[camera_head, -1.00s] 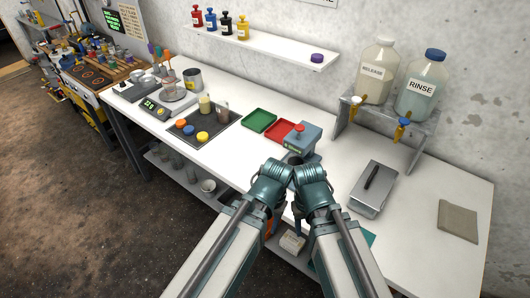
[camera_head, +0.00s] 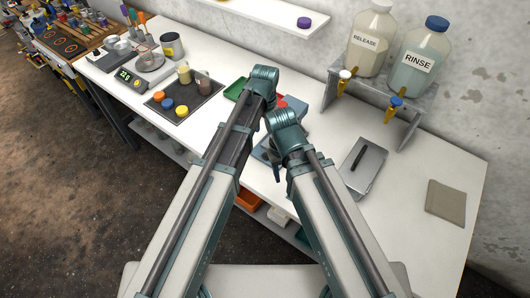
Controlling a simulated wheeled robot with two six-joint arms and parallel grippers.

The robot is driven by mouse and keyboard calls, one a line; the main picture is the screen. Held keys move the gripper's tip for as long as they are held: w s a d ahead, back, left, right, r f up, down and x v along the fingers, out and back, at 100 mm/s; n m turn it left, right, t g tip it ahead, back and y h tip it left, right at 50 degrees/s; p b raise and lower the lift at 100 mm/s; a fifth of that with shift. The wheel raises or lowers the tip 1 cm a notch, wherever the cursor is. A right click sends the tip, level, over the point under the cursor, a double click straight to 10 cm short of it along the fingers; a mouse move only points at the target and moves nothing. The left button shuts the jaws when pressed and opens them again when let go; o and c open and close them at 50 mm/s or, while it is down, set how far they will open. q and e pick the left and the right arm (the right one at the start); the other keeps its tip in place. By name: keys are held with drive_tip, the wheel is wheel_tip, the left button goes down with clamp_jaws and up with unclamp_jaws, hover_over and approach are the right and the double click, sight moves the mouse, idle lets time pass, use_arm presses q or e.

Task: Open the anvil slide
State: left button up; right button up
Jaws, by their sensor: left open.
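The anvil unit, a blue-grey block (camera_head: 298,106) with a red knob on top, stands on the white bench. It is mostly hidden behind my arms. A blue-grey piece (camera_head: 264,151) shows low between my arms; I cannot tell whether it is the slide. My left gripper (camera_head: 270,104) is open and partly covered by its wrist, close to the anvil unit in the picture; contact cannot be seen. My right wrist (camera_head: 287,128) is in front of the unit, and its gripper's fingers are hidden.
A green tray (camera_head: 236,91) is left of the anvil unit. A dark mat (camera_head: 205,97) with coloured jars is farther left. A grey metal box (camera_head: 363,167) and the bottle stand (camera_head: 411,101) are at right.

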sight(265, 155)
use_arm(q)
wheel_tip(265, 155, down, 14)
drive_tip(key=b, duration=1.3)
drive_tip(key=shift+b, duration=0.4)
use_arm(e)
wheel_tip(265, 155, down, 14)
drive_tip(key=shift+r, duration=0.1)
use_arm(q)
drive_tip(key=shift+r, duration=0.1)
clamp_jaws()
